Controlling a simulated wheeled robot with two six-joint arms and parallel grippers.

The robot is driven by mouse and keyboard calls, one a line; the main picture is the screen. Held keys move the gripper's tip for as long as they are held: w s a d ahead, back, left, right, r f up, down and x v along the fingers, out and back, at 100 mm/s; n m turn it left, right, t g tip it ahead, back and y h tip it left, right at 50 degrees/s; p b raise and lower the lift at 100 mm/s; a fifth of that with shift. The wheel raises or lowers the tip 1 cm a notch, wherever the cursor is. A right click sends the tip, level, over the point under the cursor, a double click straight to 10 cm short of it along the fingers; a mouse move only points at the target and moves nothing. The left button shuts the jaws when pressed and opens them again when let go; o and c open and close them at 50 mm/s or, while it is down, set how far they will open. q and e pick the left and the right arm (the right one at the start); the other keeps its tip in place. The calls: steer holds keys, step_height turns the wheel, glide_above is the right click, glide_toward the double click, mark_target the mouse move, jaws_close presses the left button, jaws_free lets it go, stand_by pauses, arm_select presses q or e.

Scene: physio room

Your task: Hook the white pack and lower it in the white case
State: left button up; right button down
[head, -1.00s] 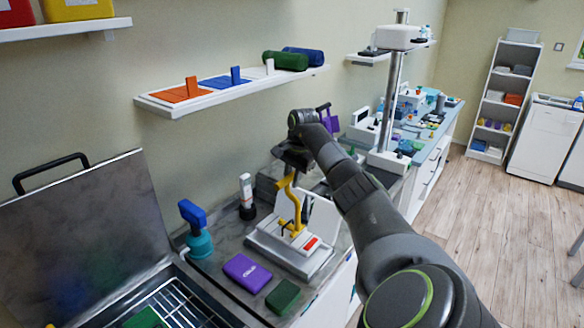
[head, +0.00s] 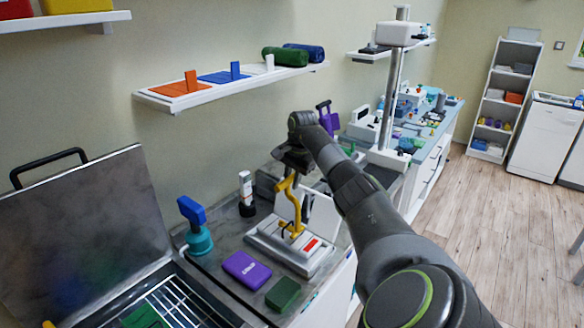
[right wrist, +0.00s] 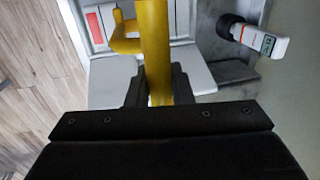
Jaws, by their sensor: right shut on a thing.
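My right gripper (head: 290,170) points down over the counter, shut on a yellow hook tool (head: 299,210). In the right wrist view the yellow shaft (right wrist: 155,50) stands between the dark fingers. The tool's lower end is just over a low white case-like box (head: 270,244) with a red patch. An upright white panel (head: 322,215) stands behind the tool. The red patch also shows in the right wrist view (right wrist: 95,27). I cannot clearly tell a white pack apart from the white box, nor whether the hook touches anything. My left gripper is not in view.
A purple box (head: 246,270) and a green box (head: 283,294) lie in front. A blue-topped teal bottle (head: 200,240) and a white-and-black device (head: 246,192) stand left. An open metal case (head: 85,225) is farther left. A wall shelf (head: 150,101) hangs above.

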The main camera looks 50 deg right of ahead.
steer(key=shift+f+b, duration=1.45)
steer(key=shift+f, duration=0.8)
steer(key=s+p, duration=0.1)
steer(key=s, duration=0.6)
steer(key=shift+s+p, duration=0.3)
steer(key=shift+p, duration=0.05)
stand_by(1.2)
